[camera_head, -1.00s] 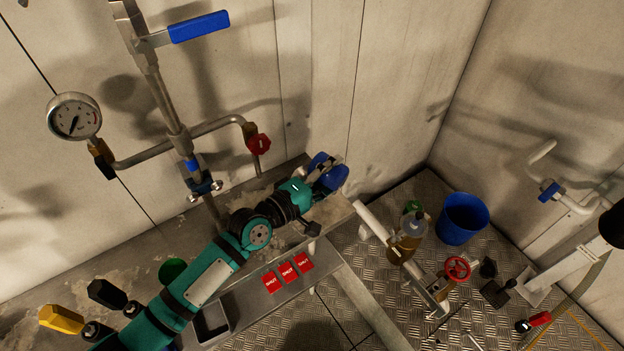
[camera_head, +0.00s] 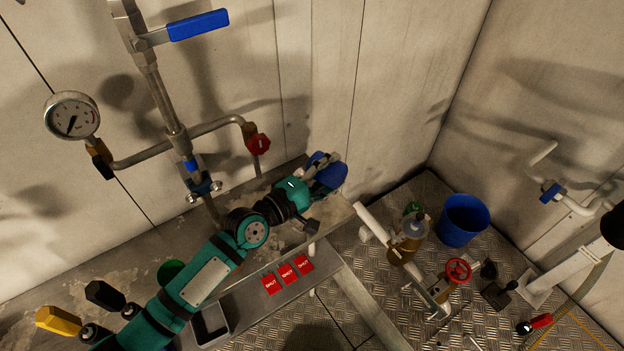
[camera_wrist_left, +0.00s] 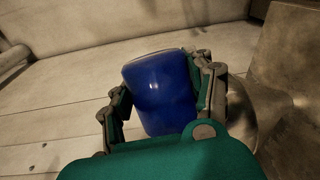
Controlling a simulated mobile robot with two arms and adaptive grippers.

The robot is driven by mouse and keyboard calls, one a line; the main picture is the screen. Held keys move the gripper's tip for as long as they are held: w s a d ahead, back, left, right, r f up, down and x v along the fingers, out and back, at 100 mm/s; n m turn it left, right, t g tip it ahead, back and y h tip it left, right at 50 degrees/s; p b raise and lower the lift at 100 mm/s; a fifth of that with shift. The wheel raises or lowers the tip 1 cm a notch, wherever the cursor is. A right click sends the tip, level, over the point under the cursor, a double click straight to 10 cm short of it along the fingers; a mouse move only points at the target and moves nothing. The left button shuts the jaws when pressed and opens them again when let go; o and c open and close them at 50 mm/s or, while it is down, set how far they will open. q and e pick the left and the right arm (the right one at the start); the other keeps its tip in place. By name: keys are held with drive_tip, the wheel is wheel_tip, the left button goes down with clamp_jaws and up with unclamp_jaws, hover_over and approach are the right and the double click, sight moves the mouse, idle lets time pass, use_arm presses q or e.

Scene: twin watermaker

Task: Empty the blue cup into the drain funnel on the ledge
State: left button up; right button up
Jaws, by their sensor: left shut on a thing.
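The blue cup (camera_head: 331,176) is at the far end of my left arm, over the end of the ledge (camera_head: 228,285) by the wall. My left gripper (camera_head: 324,169) is shut on the cup, with fingers on either side of it. In the left wrist view the cup (camera_wrist_left: 162,92) sits between the fingers (camera_wrist_left: 160,95) and leans somewhat. I cannot see into its mouth or tell whether it holds liquid. My right gripper is out of view.
A pipe with a red knob (camera_head: 257,146) and a gauge (camera_head: 71,115) is above my arm.

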use_arm(q)
drive_tip(key=shift+w+a+r+n, duration=0.1)
drive_tip(key=shift+r+n, duration=0.05)
drive_tip(key=shift+n, duration=0.25)
idle(1.0)
